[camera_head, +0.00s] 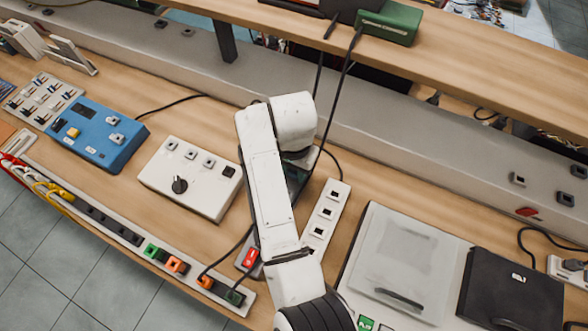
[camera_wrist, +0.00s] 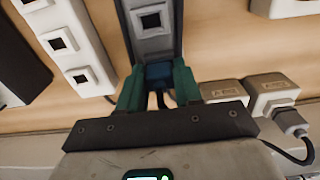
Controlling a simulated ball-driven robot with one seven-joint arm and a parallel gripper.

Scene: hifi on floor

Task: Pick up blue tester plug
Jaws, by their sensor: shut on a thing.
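The blue tester plug (camera_wrist: 158,75) shows in the wrist view, between the green fingertips of my gripper (camera_wrist: 158,88). My gripper is shut on it, one finger on each side. A dark cable hangs from its lower side. Just beyond the plug is the end of a grey strip (camera_wrist: 158,48) with a square white-framed socket; I cannot tell whether the plug touches it. In the head view my white arm covers the middle of the bench, and the plug and fingertips cannot be made out there.
On the bench (camera_head: 215,115) stand a blue box (camera_head: 97,135), a white box with a black knob (camera_head: 190,178) and a white socket strip (camera_head: 325,215). A black case (camera_head: 510,290) lies at right. A shelf (camera_head: 450,70) overhangs the back. Cables hang near my arm.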

